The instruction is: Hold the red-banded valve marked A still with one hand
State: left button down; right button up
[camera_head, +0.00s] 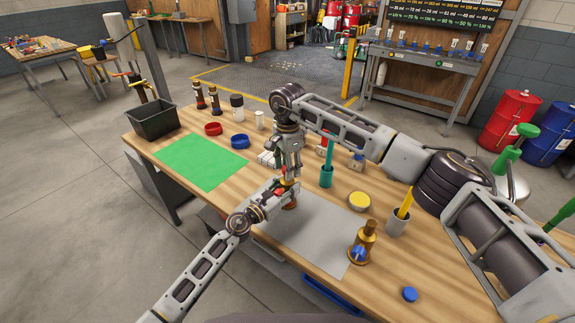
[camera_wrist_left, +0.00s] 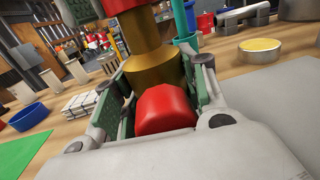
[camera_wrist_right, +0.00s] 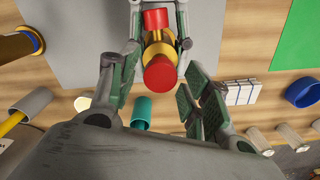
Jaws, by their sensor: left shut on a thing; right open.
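The red-banded valve (camera_head: 290,201) stands on the grey mat (camera_head: 310,235) near the middle of the table. In the left wrist view its brass body (camera_wrist_left: 152,68) and a red part (camera_wrist_left: 165,108) sit between the fingers. My left gripper (camera_head: 281,194) is shut around it from the front left. My right gripper (camera_head: 290,170) is open just above it, pointing down. In the right wrist view the valve's red top (camera_wrist_right: 159,73) lies between the open fingers. The mark A cannot be read.
A teal cup (camera_head: 326,178), yellow-topped tin (camera_head: 359,201) and grey cup (camera_head: 397,224) stand to the right. The green mat (camera_head: 200,161) at left is bare, beside a black bin (camera_head: 153,121).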

grip_shut()
jog(key=shift+m, duration=0.3)
